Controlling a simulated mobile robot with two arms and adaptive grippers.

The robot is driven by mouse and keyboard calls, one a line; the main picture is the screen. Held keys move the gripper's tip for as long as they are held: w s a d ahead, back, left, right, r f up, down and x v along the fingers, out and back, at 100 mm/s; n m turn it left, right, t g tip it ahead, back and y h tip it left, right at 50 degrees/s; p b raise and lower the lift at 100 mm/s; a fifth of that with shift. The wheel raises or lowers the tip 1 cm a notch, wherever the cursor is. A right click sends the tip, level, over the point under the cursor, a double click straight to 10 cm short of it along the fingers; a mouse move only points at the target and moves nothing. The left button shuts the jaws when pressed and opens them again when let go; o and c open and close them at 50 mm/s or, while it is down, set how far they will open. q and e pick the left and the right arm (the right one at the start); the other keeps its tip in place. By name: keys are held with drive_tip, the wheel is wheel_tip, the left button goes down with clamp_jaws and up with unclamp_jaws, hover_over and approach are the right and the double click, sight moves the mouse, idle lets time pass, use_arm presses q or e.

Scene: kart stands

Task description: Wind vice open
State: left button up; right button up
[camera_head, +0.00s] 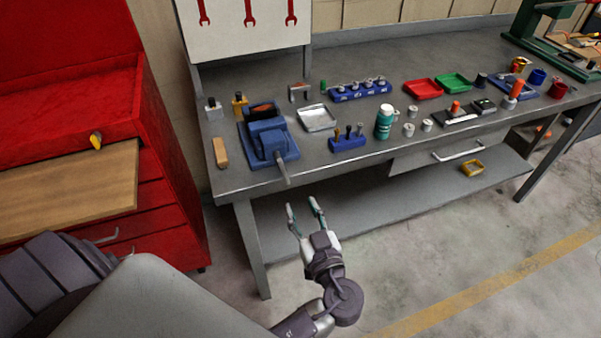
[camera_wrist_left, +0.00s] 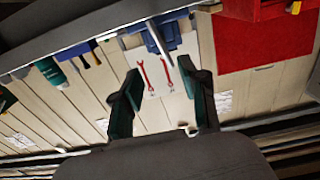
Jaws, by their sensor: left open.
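A blue vice (camera_head: 268,138) stands on the grey workbench (camera_head: 222,172) near its left front corner. Its grey screw and handle (camera_head: 283,172) stick out past the bench's front edge. My left gripper (camera_head: 303,206) is open and empty, in front of the bench edge, below and a little right of the handle. It does not touch the vice. In the left wrist view, the open fingers (camera_wrist_left: 163,98) frame the wall, and the blue vice (camera_wrist_left: 150,35) with its handle (camera_wrist_left: 160,42) shows at the top, beyond the fingertips. My right gripper is not in view.
A red tool cabinet (camera_head: 172,175) with a wooden top stands left of the bench. A wooden block (camera_head: 221,153) lies left of the vice. A blue holder (camera_head: 347,142), a metal tray (camera_head: 316,118) and a green bottle (camera_head: 384,122) stand to its right. The floor in front is clear.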

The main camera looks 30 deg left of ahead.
sight(285, 174)
use_arm(q)
drive_tip(key=p+x, duration=0.4)
drive_tip(key=x, duration=0.8)
drive_tip(key=shift+w+a, duration=0.1)
drive_tip(key=shift+a, duration=0.2)
drive_tip(key=shift+w+a, duration=0.35)
drive_tip(key=shift+a, duration=0.05)
drive_tip(key=shift+f, duration=0.1)
clamp_jaws()
